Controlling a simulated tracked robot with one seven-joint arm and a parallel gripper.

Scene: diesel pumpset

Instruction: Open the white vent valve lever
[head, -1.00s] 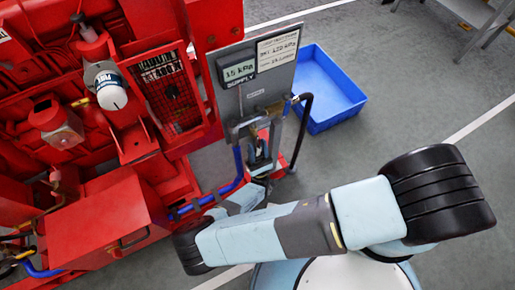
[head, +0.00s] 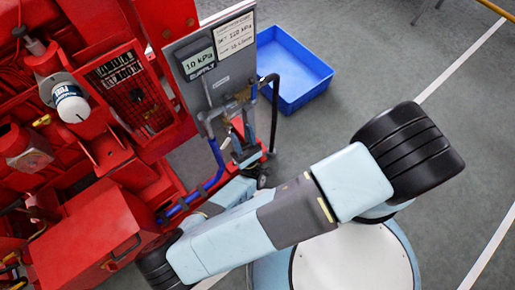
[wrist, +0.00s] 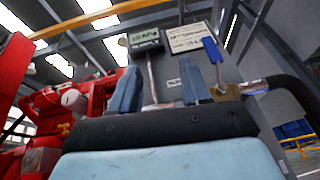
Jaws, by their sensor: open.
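I cannot make out the white vent valve lever in either view. A grey panel (head: 232,75) carries a digital display (head: 198,62) reading 10 kPa, also seen in the wrist view (wrist: 145,39). In the wrist view a blue lever (wrist: 212,50) stands upright at the right, by a brass-coloured fitting (wrist: 243,90). My gripper (wrist: 161,78) is open, its two blue-grey fingers apart in front of the panel, with a pale pipe showing between them. In the head view my gripper is small among the pipes below the panel, and contact is unclear.
The red pumpset (head: 75,130) fills the left, with a white-bottomed filter (head: 71,104). A blue bin (head: 293,72) stands on the floor behind the panel. A blue hose (head: 213,172) and a black hose (head: 275,105) run beside my gripper.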

